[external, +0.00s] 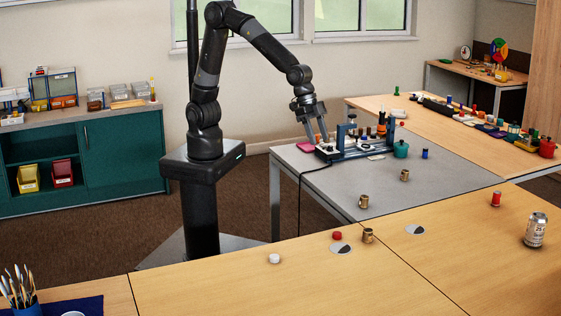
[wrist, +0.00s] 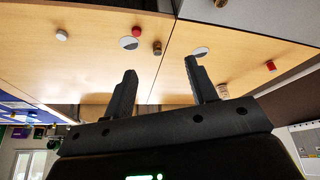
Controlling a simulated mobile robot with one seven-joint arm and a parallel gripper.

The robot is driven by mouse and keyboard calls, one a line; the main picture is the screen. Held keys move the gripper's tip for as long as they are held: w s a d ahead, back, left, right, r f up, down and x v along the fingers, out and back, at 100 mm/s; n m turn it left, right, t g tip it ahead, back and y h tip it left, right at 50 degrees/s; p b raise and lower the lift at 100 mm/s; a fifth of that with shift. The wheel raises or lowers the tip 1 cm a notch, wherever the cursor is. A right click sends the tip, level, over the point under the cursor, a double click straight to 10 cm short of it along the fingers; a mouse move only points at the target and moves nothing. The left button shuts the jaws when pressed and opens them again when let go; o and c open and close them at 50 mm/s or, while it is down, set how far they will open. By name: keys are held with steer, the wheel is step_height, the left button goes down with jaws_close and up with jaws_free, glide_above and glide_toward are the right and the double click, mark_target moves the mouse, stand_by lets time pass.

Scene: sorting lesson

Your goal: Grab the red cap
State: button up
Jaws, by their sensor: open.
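My gripper (external: 317,137) is above the left end of the blue-framed rack on the grey table, well apart from the cap. Its two fingers (wrist: 160,67) are spread and nothing shows between them.
A brass fitting (external: 368,235) stands right of the cap, and a white cap (external: 274,258) lies to its left. A red spool-like piece (external: 496,199) and a can (external: 535,229) stand farther right.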

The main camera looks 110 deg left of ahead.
steer(key=m, duration=0.2)
glide_toward(337, 232)
steer(key=shift+g, duration=0.3)
steer(key=x, duration=0.8)
steer(key=shift+w+d, duration=0.15)
steer(key=shift+w, duration=0.15)
steer(key=c, duration=1.1)
